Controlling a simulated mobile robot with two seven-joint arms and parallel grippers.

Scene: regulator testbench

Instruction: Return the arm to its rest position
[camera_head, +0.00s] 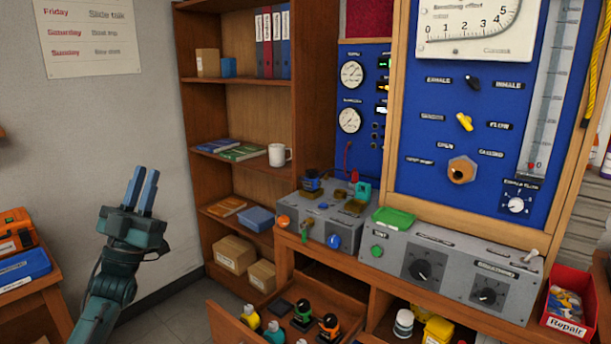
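My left arm (100,300) comes up from the lower left, with its teal-grey gripper (146,170) raised in front of the pale wall. The two blue fingers point upward and stand a little apart, with a narrow gap between them. Nothing shows between the fingers, and the gripper touches nothing. It is left of the wooden shelf and well away from the test bench. My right arm and gripper are not in view.
The wooden shelf (305,120) holds binders, books and a mug (279,155). The grey control box (450,270) sits on the bench below the blue panel (470,110). An open drawer (225,325) with small bottles juts out. An orange case (15,230) is at far left.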

